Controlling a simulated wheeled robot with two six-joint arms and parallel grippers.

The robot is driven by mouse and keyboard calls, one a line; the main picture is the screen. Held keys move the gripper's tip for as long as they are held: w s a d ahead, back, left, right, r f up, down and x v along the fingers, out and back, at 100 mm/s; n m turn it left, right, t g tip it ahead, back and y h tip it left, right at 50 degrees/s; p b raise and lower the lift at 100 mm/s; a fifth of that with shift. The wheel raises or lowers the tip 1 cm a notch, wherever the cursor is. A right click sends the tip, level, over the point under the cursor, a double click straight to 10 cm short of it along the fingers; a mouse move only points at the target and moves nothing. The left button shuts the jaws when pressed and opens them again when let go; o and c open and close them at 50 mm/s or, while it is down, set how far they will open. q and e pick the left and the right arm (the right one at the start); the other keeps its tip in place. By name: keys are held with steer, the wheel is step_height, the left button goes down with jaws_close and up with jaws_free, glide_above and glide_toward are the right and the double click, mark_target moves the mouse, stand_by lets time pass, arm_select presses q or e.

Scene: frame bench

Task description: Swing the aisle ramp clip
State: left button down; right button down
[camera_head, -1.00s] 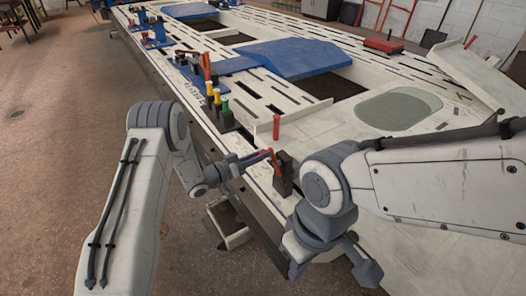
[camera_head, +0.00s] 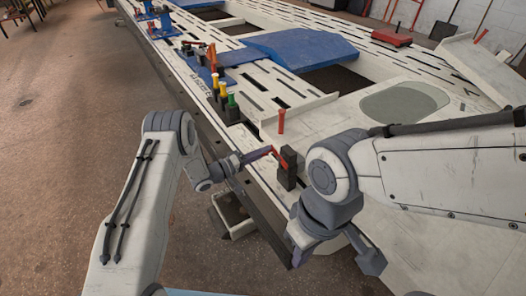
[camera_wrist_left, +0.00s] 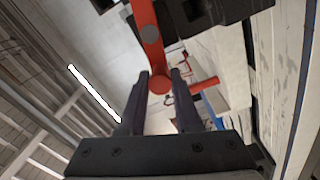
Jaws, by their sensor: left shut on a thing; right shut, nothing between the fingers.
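The aisle ramp clip is a black block (camera_head: 288,170) with a red lever (camera_head: 278,157), standing on the near edge of the pale bench. My left gripper (camera_head: 258,154) reaches it from the left and is shut on the red lever. In the left wrist view the lever (camera_wrist_left: 149,38) runs down to a rounded end between the fingers of my left gripper (camera_wrist_left: 162,90). The black block (camera_wrist_left: 205,14) shows at the top there. My right gripper (camera_head: 370,261) is low in the head view, shut and empty, apart from the clip.
A red upright pin (camera_head: 281,121) stands just beyond the clip. Several black clamps with coloured handles (camera_head: 222,95) line the edge farther along. A blue panel (camera_head: 295,53) lies on the bench. A pale open box (camera_head: 232,215) sits below the edge.

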arm_select(q)
steer(key=shift+w+a+f+n, duration=0.1)
steer(key=shift+a+f+n, duration=0.05)
steer(key=shift+n, duration=0.15)
steer(key=c, duration=0.6)
jaws_free()
steer(key=p+v, duration=0.2)
steer(key=v, duration=0.8)
steer(key=shift+a, duration=0.1)
